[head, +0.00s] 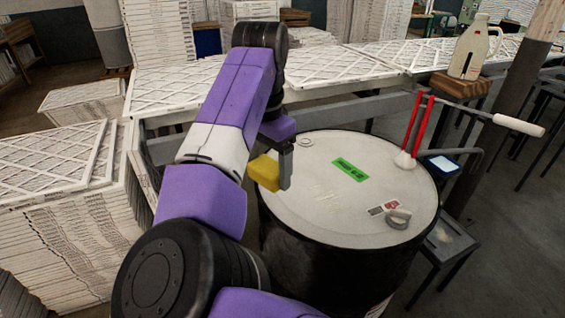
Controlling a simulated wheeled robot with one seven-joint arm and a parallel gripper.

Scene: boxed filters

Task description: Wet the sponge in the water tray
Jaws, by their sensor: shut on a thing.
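The yellow sponge (264,173) is held in my gripper (284,170), which is shut on it. It is at the left side of the drum's top; I cannot tell whether it touches the lid. A small tray with a pale blue inside (440,165), which looks like the water tray, is at the right, just past the drum's edge. It is well to the right of the gripper and apart from the sponge.
The black drum (330,205) has a white lid with a green label (349,170) and a cap (398,217). Red-handled tools (417,130) stand at its right edge. A white roller (518,125) sticks out at right. A jug (474,50) stands behind. Stacked filters (70,225) fill the left.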

